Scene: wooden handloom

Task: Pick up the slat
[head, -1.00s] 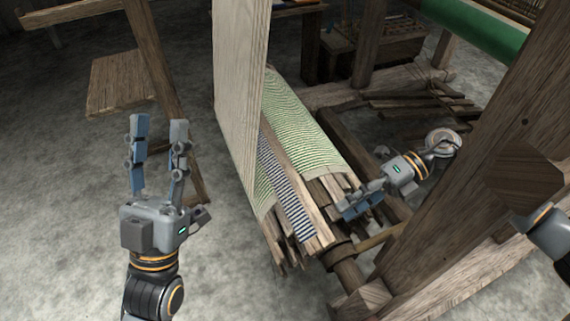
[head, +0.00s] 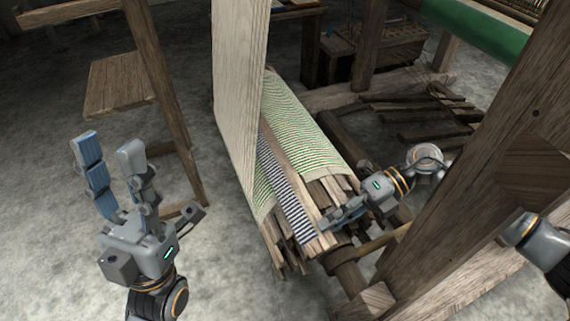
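Several wooden slats (head: 328,195) stick out from under the striped cloth (head: 305,128) at the near end of a roll in the middle of the view. I cannot tell which one is the task's slat. My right gripper (head: 326,224) is over the near slat ends, beside the blue-and-white striped band (head: 288,197). Its fingers are seen from the side, so their gap and any contact with a slat are unclear. My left gripper (head: 108,150) is at the left, fingers pointing up and apart, empty and away from the slats.
A pale upright board (head: 238,80) hides part of the cloth roll. A thick loom post (head: 465,165) stands right of my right gripper. More dark slats (head: 425,112) lie on the floor at the back right. A wooden seat (head: 118,82) stands at the left.

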